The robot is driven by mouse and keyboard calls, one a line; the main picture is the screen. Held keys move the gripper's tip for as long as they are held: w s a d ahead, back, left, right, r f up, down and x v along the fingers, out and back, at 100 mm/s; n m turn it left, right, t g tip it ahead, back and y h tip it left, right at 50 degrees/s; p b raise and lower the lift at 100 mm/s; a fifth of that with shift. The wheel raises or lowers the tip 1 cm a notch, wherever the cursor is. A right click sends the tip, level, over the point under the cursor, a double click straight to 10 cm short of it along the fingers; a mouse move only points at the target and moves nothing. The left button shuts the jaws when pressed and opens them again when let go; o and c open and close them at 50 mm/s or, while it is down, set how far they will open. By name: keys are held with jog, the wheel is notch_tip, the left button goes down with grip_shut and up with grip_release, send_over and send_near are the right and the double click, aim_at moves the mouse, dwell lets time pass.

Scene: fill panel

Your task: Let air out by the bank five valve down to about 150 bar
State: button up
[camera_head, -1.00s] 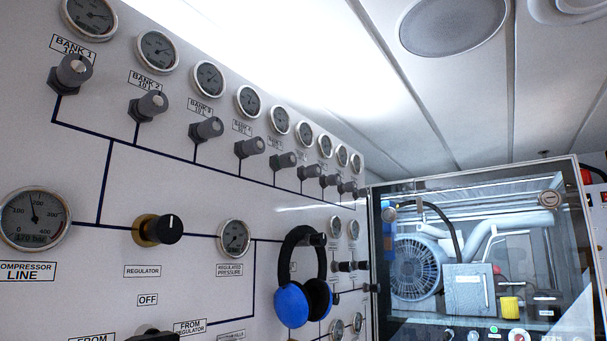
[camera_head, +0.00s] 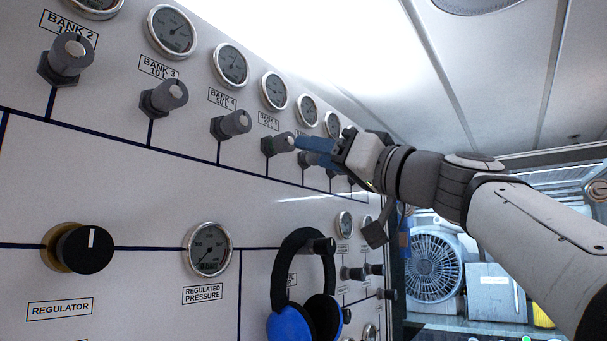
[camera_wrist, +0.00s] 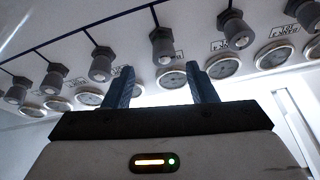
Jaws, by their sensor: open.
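The bank five valve (camera_head: 280,144) is a grey knob on the white panel, under its label and round gauge (camera_head: 273,91). The gauge's needle is too small to read. My gripper (camera_head: 302,150) comes from the right, its blue fingers pointing left at this knob. The fingertips are at or just beside the knob's right side; I cannot tell whether they touch. In the wrist view, the two fingers (camera_wrist: 161,82) are apart with nothing held between them. A grey knob (camera_wrist: 162,45), probably bank five's, shows beyond the gap between them.
The bank four knob (camera_head: 235,123) and bank three knob (camera_head: 165,97) are close by on the left. Further knobs on the right are partly hidden by my gripper. Blue headphones (camera_head: 292,320) hang below, and a black regulator knob (camera_head: 85,248) is at lower left.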

aim_at(290, 143)
jog(key=p+x, duration=0.2)
jog(key=x, duration=0.1)
jog(key=r+p+x, duration=0.1)
jog(key=p+x, duration=0.1)
jog(key=x, duration=0.2)
jog(key=shift+s+d, duration=0.15)
jog(key=shift+s, duration=0.05)
jog(key=shift+w+a+r, duration=0.1)
jog(key=shift+a, duration=0.3)
jog(key=c, duration=1)
jog(key=shift+n+b, duration=0.35)
jog(key=shift+n, duration=0.05)
